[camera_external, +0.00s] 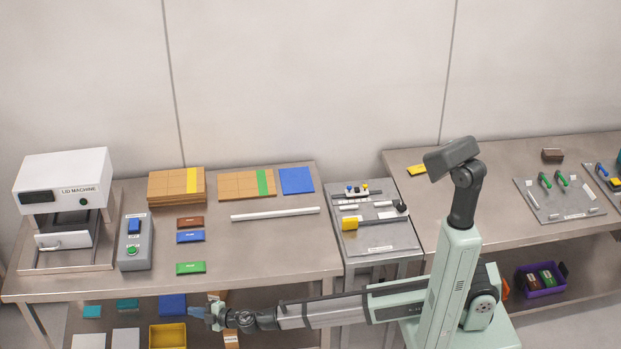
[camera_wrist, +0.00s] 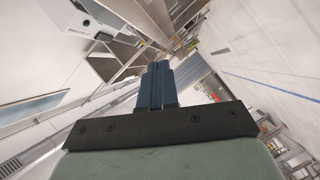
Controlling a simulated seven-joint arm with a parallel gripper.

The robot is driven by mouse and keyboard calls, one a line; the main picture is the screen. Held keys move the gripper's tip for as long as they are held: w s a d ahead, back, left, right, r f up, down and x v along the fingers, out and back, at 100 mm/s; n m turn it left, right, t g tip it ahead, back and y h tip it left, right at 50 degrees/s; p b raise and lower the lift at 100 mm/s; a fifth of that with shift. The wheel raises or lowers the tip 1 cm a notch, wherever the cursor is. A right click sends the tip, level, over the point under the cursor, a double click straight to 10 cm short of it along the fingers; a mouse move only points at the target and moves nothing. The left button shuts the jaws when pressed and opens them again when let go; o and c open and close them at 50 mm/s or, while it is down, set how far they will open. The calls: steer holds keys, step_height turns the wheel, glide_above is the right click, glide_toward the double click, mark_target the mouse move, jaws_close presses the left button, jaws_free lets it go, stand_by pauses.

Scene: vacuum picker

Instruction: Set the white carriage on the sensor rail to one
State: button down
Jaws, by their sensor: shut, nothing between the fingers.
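Which piece is the white carriage is too small to tell, and so are the rail's marks. My gripper (camera_external: 195,312) is far left of the panel, low in front of the left table. In the wrist view its blue fingers (camera_wrist: 156,68) are shut together and empty.
The left table (camera_external: 85,283) holds a lid machine (camera_external: 62,190), a button box (camera_external: 136,243), brown boards and a white bar (camera_external: 275,214). Below it, a shelf holds a yellow bin (camera_external: 168,336) and blue boxes close to my gripper. The right table (camera_external: 470,215) holds another panel.

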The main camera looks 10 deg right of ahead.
steer(key=w+d+r+m+t, duration=0.3)
steer(key=w+d+r+m, duration=0.1)
steer(key=w+r, duration=0.8)
steer(key=w+d+r+m+t+h, duration=0.25)
steer(key=w+d+m+h, duration=0.7)
steer(key=w+d, duration=1.4)
steer(key=w+d+m+g+h, duration=0.1)
steer(key=w+d+m, duration=0.35)
steer(key=d, duration=0.65)
steer(key=w+d+m+g+h, duration=0.25)
steer(key=w+d, duration=0.25)
steer(key=d, duration=0.6)
steer(key=s+d+r+m+g+y, duration=0.1)
steer(key=d+m, duration=0.1)
steer(key=d, duration=0.7)
steer(key=s+d+r+m+g+y, duration=0.2)
steer(key=d+m, duration=0.1)
steer(key=d, duration=0.7)
steer(key=shift+d+m, duration=0.2)
steer(key=shift+m, duration=0.15)
steer(key=shift+s, duration=0.1)
